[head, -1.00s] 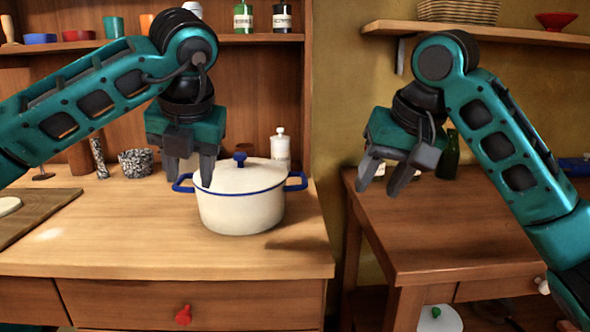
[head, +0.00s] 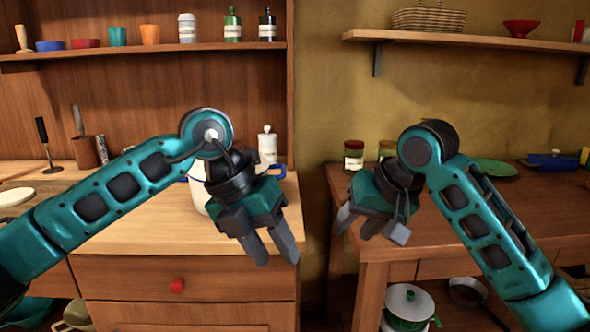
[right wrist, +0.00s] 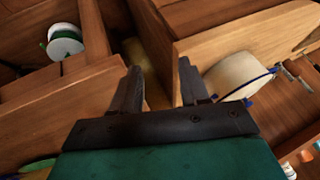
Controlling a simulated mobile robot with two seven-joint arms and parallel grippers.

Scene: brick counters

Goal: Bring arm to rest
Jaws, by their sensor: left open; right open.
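My left gripper (head: 270,247) is open and empty in the head view, in front of the left counter's right end. It hangs with its fingers pointing down. My right gripper (head: 371,229) is open and empty, in front of the left part of the right table. In the right wrist view the right gripper's fingers (right wrist: 158,90) stand apart with nothing between them. A white pot with blue handles (head: 200,196) stands on the left counter, mostly hidden behind my left gripper. The pot also shows in the right wrist view (right wrist: 232,76).
The left counter (head: 110,225) has a drawer with a red knob (head: 177,286). The right table (head: 440,228) bears jars, a green plate (head: 490,168) and a blue dish (head: 552,161). A white-lidded pot (head: 409,302) sits below it. A gap separates the two counters.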

